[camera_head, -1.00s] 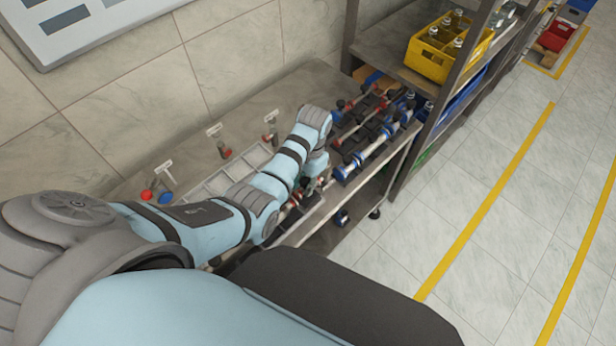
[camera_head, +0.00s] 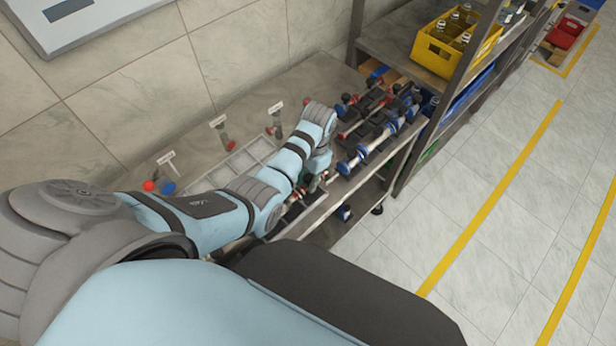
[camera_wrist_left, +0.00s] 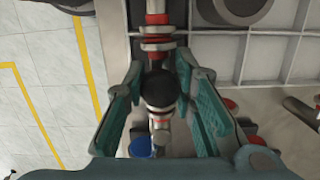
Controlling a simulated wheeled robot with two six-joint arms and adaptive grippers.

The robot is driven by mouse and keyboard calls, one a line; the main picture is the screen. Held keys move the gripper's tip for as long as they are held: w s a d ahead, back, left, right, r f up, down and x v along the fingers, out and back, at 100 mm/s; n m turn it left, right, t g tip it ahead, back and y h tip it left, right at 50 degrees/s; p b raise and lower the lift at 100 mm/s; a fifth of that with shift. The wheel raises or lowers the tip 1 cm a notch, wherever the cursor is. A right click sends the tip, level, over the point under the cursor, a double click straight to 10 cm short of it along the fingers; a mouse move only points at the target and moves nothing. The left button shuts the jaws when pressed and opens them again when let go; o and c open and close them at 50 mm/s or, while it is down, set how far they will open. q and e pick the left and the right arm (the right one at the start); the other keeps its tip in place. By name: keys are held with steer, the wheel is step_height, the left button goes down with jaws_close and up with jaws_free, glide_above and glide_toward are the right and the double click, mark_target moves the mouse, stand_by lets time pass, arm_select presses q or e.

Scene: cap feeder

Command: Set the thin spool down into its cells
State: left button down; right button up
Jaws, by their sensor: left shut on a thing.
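My left gripper (camera_head: 316,184) is low over the near edge of the bench, partly hidden by its own wrist. In the left wrist view the teal fingers (camera_wrist_left: 158,88) are shut on the thin spool (camera_wrist_left: 156,32), which has red and pale rings and runs lengthwise between them. A dark round part lies between the fingers. A pale gridded tray (camera_wrist_left: 282,84) lies to the right of the spool there; in the head view the tray (camera_head: 240,160) is behind my arm. I cannot tell whether the spool touches any cells. My right gripper is not in view.
Dark holders with several red-ended and blue-ended spools (camera_head: 352,163) stand right of the gripper. A shelf with a yellow crate (camera_head: 437,50) is beyond them. Small labelled stands (camera_head: 222,135) line the back of the bench.

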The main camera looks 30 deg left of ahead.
arm_select(q)
steer(key=shift+f, duration=0.15)
steer(key=c, duration=1.2)
jaws_free()
steer(key=shift+c, duration=0.2)
steer(key=r, duration=0.5)
steer(key=w+r, duration=0.1)
steer(key=r, duration=0.1)
steer(key=shift+d+r, duration=0.2)
steer(key=shift+r, duration=0.05)
steer(key=shift+f, duration=0.15)
steer(key=f, duration=0.4)
steer(key=s+f, duration=0.1)
steer(key=f, duration=0.1)
steer(key=shift+a+f, duration=0.2)
steer(key=shift+f, duration=0.15)
steer(key=shift+r+p, duration=0.45)
steer(key=shift+r, duration=0.35)
